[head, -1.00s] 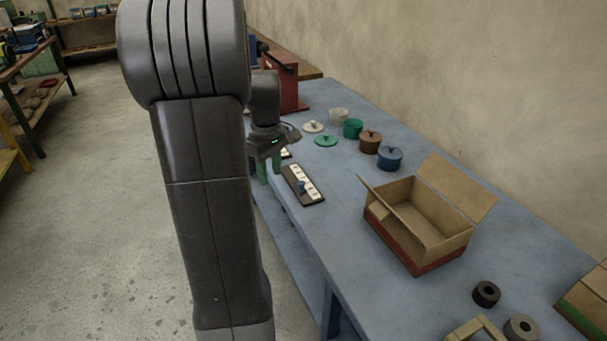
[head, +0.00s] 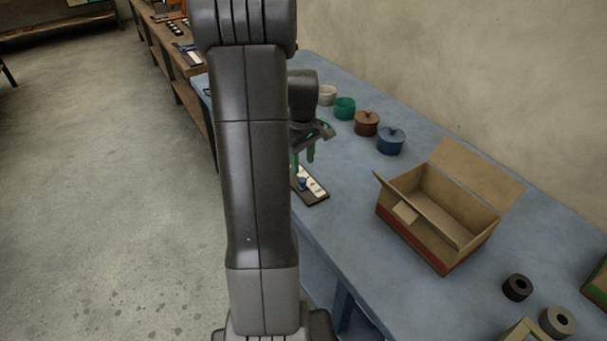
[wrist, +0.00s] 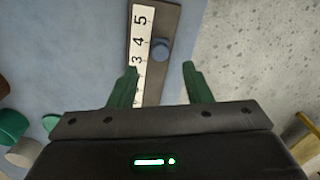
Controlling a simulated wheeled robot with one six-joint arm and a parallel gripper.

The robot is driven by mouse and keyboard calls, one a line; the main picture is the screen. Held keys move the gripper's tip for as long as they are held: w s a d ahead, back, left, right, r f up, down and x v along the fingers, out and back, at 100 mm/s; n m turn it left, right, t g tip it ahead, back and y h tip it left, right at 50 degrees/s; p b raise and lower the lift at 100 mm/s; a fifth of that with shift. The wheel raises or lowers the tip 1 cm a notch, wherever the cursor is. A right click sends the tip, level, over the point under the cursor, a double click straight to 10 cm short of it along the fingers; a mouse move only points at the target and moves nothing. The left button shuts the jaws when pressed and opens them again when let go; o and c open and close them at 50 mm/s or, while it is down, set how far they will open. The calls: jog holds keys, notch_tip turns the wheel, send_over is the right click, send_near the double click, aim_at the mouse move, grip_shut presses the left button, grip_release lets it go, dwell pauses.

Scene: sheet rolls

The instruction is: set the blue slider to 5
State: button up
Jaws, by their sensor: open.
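In the wrist view the knob sits beside the strip, about level with the 4; the 3, 4 and 5 are readable and the lower numbers are partly hidden by a finger. In the head view the knob (head: 302,184) and its board (head: 315,196) lie at the table's near edge, partly behind my arm. My gripper (wrist: 161,68) is open and empty. Its green fingers (head: 303,160) point down over the board, and in the wrist view the knob shows ahead between them.
An open cardboard box (head: 420,245) stands right of the board on the blue table (head: 350,240). Dark and grey rolls (head: 517,287) lie at the near right.

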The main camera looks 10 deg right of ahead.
aim_at(303, 179)
jog(key=shift+f, duration=2.7)
grip_shut()
